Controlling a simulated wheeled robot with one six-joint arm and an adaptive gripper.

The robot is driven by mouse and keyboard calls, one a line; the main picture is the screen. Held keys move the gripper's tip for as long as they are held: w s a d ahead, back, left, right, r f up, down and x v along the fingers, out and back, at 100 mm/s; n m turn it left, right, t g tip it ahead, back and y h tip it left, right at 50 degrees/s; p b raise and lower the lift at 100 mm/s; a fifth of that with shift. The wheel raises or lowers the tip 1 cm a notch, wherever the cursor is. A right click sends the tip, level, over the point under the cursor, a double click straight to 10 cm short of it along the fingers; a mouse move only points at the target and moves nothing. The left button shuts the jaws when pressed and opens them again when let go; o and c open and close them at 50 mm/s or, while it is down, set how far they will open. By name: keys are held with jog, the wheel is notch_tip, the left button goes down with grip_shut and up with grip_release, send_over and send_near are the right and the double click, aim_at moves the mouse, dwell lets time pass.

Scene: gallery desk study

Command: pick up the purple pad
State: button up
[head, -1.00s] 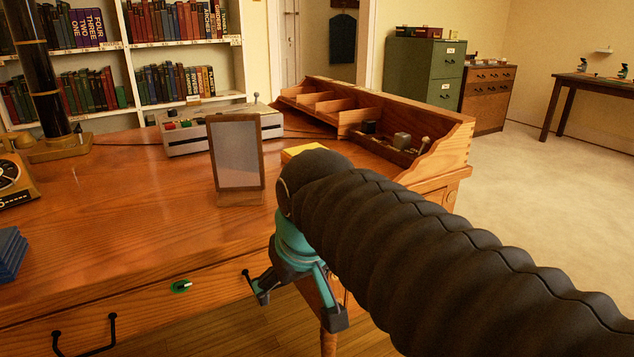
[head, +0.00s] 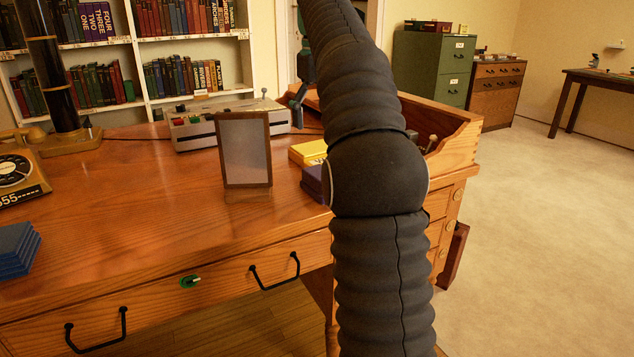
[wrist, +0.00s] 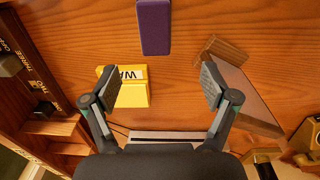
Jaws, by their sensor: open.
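In the head view a small part of the purple pad (head: 312,183) shows just left of my arm, which hides the rest. My gripper (wrist: 161,82) is open and empty above the desk. The pad lies beyond its fingertips, in line with the gap between them, not between the fingers. In the head view my gripper is mostly hidden behind my arm.
A yellow box (head: 308,152) with black lettering lies near the pad. A framed panel (head: 243,150) stands left of it. A grey box with knobs (head: 190,132) is behind, and a wooden compartment organizer (wrist: 52,127) lines one side.

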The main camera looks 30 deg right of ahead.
jog(key=f, duration=0.5)
jog(key=d+f, duration=0.1)
jog(key=f, duration=0.2)
jog(key=shift+w+f, duration=0.25)
jog(key=shift+w, duration=0.05)
jog(key=shift+s+f+b, duration=0.15)
jog(key=shift+f+b, duration=0.6)
jog(key=shift+f, duration=1.95)
jog(key=c, duration=1.3)
